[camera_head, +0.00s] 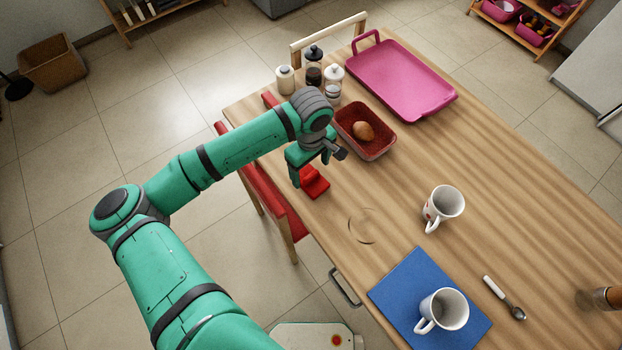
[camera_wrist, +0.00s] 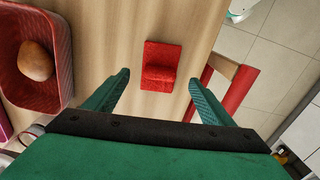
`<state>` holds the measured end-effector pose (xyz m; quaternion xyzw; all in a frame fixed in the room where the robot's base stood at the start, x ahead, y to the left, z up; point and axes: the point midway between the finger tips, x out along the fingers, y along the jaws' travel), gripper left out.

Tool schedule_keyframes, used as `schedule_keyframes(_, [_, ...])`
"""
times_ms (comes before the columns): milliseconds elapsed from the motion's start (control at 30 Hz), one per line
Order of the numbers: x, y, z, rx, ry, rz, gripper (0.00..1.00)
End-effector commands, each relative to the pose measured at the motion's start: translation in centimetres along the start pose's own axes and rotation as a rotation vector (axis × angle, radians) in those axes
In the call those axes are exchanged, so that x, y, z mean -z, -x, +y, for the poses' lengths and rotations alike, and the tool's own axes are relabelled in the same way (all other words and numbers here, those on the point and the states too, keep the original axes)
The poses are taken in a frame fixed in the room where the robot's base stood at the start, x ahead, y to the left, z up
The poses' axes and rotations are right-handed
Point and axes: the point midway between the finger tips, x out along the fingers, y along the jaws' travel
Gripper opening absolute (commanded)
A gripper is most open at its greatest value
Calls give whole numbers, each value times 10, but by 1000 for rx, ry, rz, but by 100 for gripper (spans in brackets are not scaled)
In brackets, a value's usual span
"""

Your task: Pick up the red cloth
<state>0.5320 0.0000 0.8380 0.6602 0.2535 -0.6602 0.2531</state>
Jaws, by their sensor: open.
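The red cloth (camera_head: 314,182) lies on the wooden table near its left edge, just below my gripper (camera_head: 310,168) in the head view. In the wrist view the red cloth (camera_wrist: 161,67) is a flat piece with a raised fold across its middle. My gripper (camera_wrist: 158,95) is open there, its two green fingers apart and nothing between them. The cloth lies ahead of the fingertips, roughly centred between them. In the head view my wrist and fingers hide part of the cloth's surroundings.
A red basket (camera_head: 390,146) holding a brown, egg-like item (camera_head: 363,131) stands close beside the cloth. Jars (camera_head: 333,86) and a pink tray (camera_head: 400,77) are behind. A red chair (camera_head: 275,205) stands at the table's left edge. Mugs (camera_head: 444,205) are nearer the front.

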Motion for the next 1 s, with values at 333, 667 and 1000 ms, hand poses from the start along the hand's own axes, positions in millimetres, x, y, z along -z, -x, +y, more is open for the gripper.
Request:
schedule_keyframes(333, [0,-40,0,1,0,0,77])
schedule_keyframes(667, [0,-42,0,0,0,0,57])
schedule_keyframes(1000, [0,-41,0,0,0,0,32])
